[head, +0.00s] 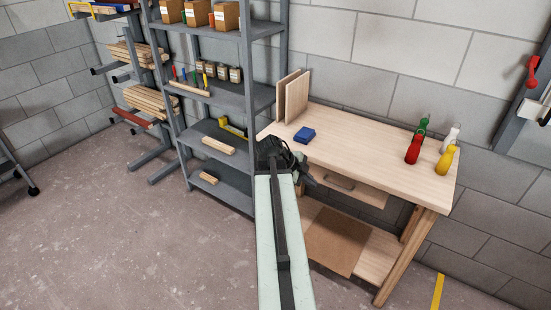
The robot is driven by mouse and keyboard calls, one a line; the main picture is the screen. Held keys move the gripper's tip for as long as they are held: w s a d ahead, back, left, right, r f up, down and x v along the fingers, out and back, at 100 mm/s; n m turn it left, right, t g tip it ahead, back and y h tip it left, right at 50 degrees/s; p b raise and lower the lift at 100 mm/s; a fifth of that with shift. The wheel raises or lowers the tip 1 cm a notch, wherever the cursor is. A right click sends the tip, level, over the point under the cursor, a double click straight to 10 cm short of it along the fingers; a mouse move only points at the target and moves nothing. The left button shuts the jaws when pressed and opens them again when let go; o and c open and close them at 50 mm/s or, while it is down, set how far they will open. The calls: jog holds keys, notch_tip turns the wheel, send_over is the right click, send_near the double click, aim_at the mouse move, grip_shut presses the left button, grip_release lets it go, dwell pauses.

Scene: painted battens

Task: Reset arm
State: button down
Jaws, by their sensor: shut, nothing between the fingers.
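My arm reaches up from the bottom of the head view, and my gripper (308,181) is at its far end, in front of the left front part of the wooden workbench (360,152). The gripper is small and dark here, and its fingers point to the right. It is shut and holds nothing. My arm hides part of the bench's left side and the floor beneath it.
A grey shelf unit (232,97) stands left of the bench. A rack with battens (150,100) is further left. The floor (110,240) at left is clear.

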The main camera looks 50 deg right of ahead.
jog(key=w+a+n+t+p, duration=0.4)
jog(key=w+a+n, duration=0.6)
jog(key=w+a, duration=1.7)
jog(key=s+a+f+n+y, duration=0.1)
jog(key=a+n+y, duration=0.5)
jog(key=a+n, duration=1.7)
jog(key=s+a, duration=0.1)
jog(key=a, duration=0.3)
jog(key=shift+f+n+t, duration=0.25)
jog(key=shift+n+t, duration=0.15)
